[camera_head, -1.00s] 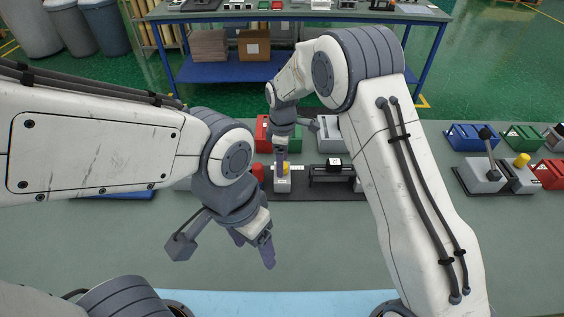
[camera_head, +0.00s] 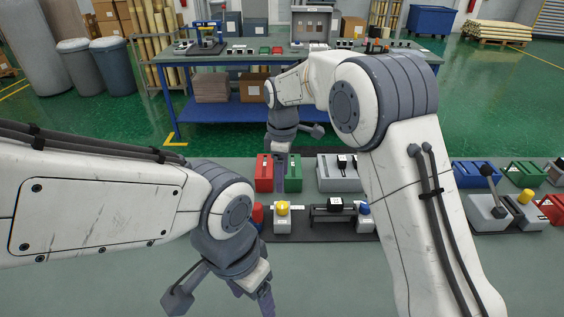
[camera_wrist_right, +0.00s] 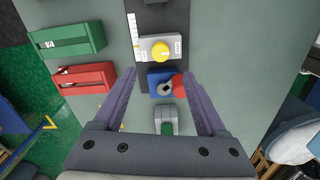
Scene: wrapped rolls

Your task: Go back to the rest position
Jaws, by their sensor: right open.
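In the head view my right gripper (camera_head: 280,170) points down over the far side of the near table, by the red and green cases. In the right wrist view its two fingers (camera_wrist_right: 160,78) are apart with nothing held between them. Below them are a blue switch box (camera_wrist_right: 158,82), a red button (camera_wrist_right: 179,86) and a box with a yellow knob (camera_wrist_right: 160,48). My left gripper (camera_head: 252,289) hangs empty-looking over the near part of the table at the bottom of the head view. Its fingertips are partly cut off, so its opening is unclear.
The near table (camera_head: 130,290) holds a red case (camera_head: 264,173), a green case (camera_head: 294,173), a grey box (camera_head: 337,176) and a lever box (camera_head: 488,210) at right. A workbench (camera_head: 235,58) stands beyond. The table's near left is clear.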

